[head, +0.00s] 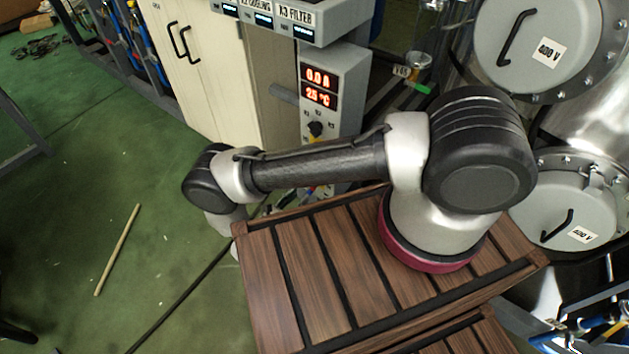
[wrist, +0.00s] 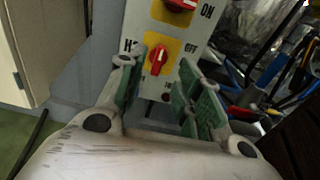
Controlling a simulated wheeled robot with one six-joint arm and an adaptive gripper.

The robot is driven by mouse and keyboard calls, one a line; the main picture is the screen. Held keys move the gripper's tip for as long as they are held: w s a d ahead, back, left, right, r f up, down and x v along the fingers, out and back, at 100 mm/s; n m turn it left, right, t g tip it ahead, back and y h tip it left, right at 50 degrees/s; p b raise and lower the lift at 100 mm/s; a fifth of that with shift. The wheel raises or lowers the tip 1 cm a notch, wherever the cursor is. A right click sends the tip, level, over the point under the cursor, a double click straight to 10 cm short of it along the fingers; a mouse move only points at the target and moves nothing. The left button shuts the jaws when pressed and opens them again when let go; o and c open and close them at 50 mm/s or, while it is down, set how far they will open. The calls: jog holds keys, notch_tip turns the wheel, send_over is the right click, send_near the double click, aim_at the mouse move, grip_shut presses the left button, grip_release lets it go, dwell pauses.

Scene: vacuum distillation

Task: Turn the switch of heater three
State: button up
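In the wrist view, a red rotary switch (wrist: 157,58) sits on a yellow plate on a pale grey panel (wrist: 205,38). A partly hidden label starting with "H" is at its left and "OFF" is at its upper right. The knob's long side runs nearly upright in the picture. My gripper (wrist: 163,82) is open, its green-padded fingers to the left and right of this switch in the picture. In the head view my arm hides the gripper and this switch.
A second red switch (wrist: 180,4) marked "ON" is just above. In the head view, the control box (head: 348,75) has red displays (head: 318,86) and a black knob (head: 315,129). A cream cabinet (head: 200,60) stands left of it. Cables and tools (wrist: 265,100) lie right of the gripper.

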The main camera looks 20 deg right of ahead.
jog(key=x, duration=0.7)
jog(key=shift+w+d+r, duration=0.2)
jog(key=shift+d+r, duration=0.1)
jog(key=shift+d, duration=0.05)
grip_shut()
